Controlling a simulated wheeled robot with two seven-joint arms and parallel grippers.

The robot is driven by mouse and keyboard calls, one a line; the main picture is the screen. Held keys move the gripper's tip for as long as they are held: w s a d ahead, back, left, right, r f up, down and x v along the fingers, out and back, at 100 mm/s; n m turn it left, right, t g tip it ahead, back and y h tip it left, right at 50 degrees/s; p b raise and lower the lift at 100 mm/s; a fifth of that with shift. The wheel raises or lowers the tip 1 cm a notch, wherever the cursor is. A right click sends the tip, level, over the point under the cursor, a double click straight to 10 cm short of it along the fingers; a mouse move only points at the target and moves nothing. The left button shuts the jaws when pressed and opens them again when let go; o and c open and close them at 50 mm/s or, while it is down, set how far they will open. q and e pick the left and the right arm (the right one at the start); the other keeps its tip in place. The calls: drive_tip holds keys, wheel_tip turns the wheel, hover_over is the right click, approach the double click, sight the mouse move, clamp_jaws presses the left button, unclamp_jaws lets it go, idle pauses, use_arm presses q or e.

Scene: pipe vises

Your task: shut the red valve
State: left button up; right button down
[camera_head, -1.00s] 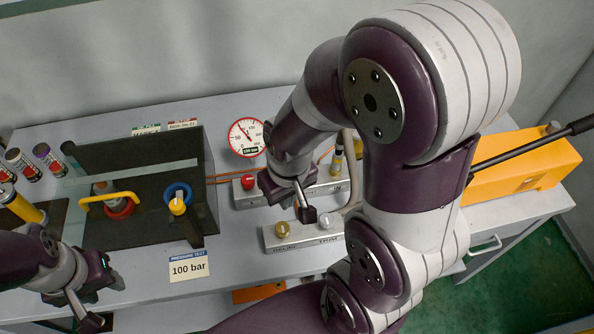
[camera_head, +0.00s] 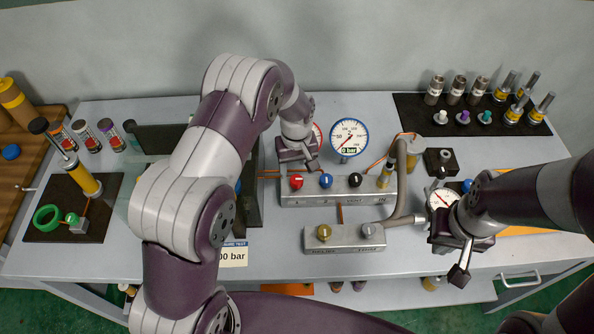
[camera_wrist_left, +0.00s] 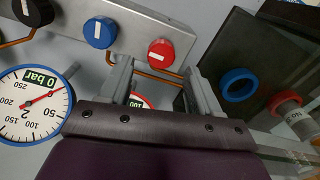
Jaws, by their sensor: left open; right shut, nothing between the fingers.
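The red valve knob (camera_head: 296,181) is at the left end of the grey valve block (camera_head: 345,190), beside a blue knob (camera_head: 326,181) and a black knob (camera_head: 355,180). In the left wrist view the red knob (camera_wrist_left: 162,52) has a white mark running roughly along the block, while the blue knob's (camera_wrist_left: 100,31) mark runs across it. My left gripper (camera_head: 297,163) is open just behind the red knob. In the left wrist view its two fingers (camera_wrist_left: 163,80) stand apart, pointing toward the red knob with nothing between them. My right gripper (camera_head: 459,268) is shut and empty, right of the block.
A blue-rimmed gauge (camera_head: 349,138) behind the block reads 0 bar; a red-rimmed gauge (camera_head: 317,137) is mostly hidden by my left arm. A lower block (camera_head: 345,239) carries a brass knob. A pipe (camera_head: 402,180) stands at the right.

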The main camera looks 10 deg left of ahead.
sight(296, 178)
use_arm(q)
wheel_tip(296, 178, down, 3)
drive_tip(key=shift+f, duration=0.5)
drive_tip(key=c, duration=1)
drive_tip(key=shift+c, duration=0.2)
